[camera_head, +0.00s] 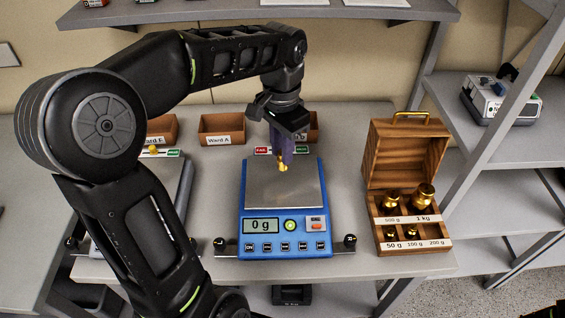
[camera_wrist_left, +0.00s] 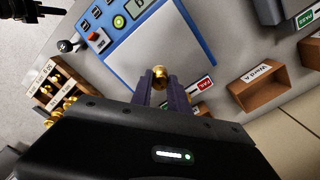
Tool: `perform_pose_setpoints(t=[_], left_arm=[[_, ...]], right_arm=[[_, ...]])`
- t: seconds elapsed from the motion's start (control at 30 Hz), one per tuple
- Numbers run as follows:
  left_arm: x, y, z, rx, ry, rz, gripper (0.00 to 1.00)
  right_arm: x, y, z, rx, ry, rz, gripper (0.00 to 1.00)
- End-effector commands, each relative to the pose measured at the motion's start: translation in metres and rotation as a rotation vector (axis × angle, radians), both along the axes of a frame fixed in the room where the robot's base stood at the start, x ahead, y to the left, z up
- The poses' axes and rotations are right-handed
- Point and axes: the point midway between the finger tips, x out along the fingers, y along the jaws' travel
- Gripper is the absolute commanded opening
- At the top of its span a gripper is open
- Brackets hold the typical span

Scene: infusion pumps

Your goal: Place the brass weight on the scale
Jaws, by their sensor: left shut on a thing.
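The brass weight (camera_head: 282,165) is held between the fingertips of my left gripper (camera_head: 283,158), above the rear part of the scale's plate. It also shows in the left wrist view (camera_wrist_left: 160,75), between the purple fingers (camera_wrist_left: 160,92). The blue scale (camera_head: 255,224) stands on the table, its grey plate bare, and its display reads 0 g. In the left wrist view the scale's plate (camera_wrist_left: 150,45) lies beyond the fingertips. A gap between weight and plate is hard to judge, but the zero reading shows no load.
An open wooden weight box (camera_head: 405,165) with several brass weights stands to the right. Small brown bins (camera_head: 221,128) line the back of the table. A second scale (camera_head: 178,185) is partly hidden behind my left arm. A shelf with a device (camera_head: 500,98) is at the right.

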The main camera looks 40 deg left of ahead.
Motion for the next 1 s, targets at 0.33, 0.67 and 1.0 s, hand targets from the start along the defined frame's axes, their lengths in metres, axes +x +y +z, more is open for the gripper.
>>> perform_pose_setpoints(t=[0.33, 0.67, 1.0], left_arm=[[0.001, 0.000, -0.006, 0.001, -0.001, 0.000, 0.00], [0.000, 0.000, -0.041, -0.001, 0.001, 0.000, 0.00], [0.000, 0.000, -0.045, 0.000, -0.001, 0.000, 0.00]], right_arm=[[0.000, 0.000, 0.001, -0.001, 0.000, 0.000, 0.00], [-0.001, 0.000, 0.004, -0.002, 0.002, -0.001, 0.00], [-0.001, 0.000, 0.002, -0.002, 0.002, -0.001, 0.00]])
